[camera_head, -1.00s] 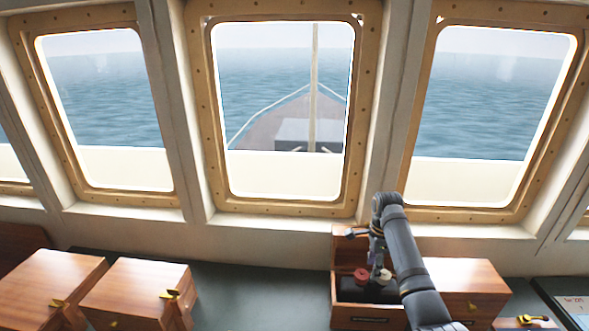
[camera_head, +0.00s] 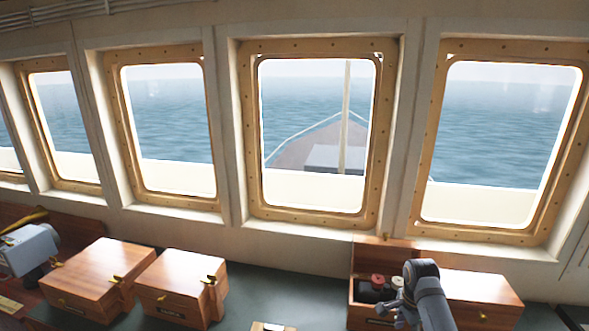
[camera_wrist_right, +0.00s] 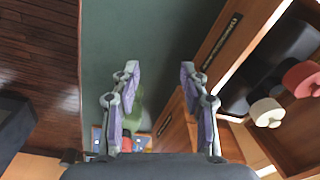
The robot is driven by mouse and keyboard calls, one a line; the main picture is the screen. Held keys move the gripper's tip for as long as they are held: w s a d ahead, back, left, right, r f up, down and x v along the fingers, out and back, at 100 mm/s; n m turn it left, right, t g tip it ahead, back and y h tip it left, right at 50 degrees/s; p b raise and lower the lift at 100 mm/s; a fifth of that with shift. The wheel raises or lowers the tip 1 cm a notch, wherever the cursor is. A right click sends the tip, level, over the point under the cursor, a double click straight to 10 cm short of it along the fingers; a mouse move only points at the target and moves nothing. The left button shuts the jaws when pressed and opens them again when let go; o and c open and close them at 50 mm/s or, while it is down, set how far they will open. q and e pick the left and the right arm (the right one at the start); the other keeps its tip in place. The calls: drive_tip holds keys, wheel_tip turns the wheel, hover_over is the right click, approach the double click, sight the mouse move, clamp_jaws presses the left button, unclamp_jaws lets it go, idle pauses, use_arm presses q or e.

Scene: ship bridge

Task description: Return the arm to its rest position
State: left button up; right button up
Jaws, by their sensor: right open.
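My right arm (camera_head: 428,293) is in the lower right of the head view, in front of the open wooden box. Its gripper shows in the right wrist view (camera_wrist_right: 158,70). The two fingers are spread apart, with only the green counter visible between their tips. Nothing is held. My left gripper cannot be made out in the head view.
The open wooden box (camera_head: 361,292) holds red-topped and pale-topped items. Two closed wooden boxes (camera_head: 98,272) (camera_head: 180,281) with brass latches stand left. A pale grey device (camera_head: 28,250) is at far left. A green item (camera_wrist_right: 136,112) shows near the fingers.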

drive_tip(key=s+a+f+n+t, duration=0.1)
drive_tip(key=s+a+f+n, duration=0.1)
drive_tip(key=s+f+n, duration=0.3)
drive_tip(key=s+a+n, duration=0.1)
drive_tip(key=s+n, duration=0.3)
drive_tip(key=s, duration=0.4)
drive_tip(key=s+a+r+n+t, duration=0.1)
drive_tip(key=s+a+r+n, duration=0.1)
drive_tip(key=s+n, duration=0.3)
drive_tip(key=s+a+r+n+t, duration=0.1)
drive_tip(key=s+r+n, duration=0.15)
drive_tip(key=s, duration=0.55)
wheel_tip(320, 180, down, 34)
drive_tip(key=s+d+f+g+b, duration=0.1)
drive_tip(key=s+d+b, duration=0.15)
drive_tip(key=b, duration=0.55)
use_arm(q)
wheel_tip(320, 180, down, 13)
drive_tip(key=s+b, duration=0.2)
drive_tip(key=b, duration=0.3)
drive_tip(key=shift+f, duration=0.15)
use_arm(e)
drive_tip(key=s+d+f+g, duration=0.1)
drive_tip(key=s+f, duration=1.7)
drive_tip(key=f, duration=0.3)
drive_tip(key=shift+s+d+f, duration=0.15)
drive_tip(key=shift+f, duration=0.15)
drive_tip(key=shift+n, duration=0.25)
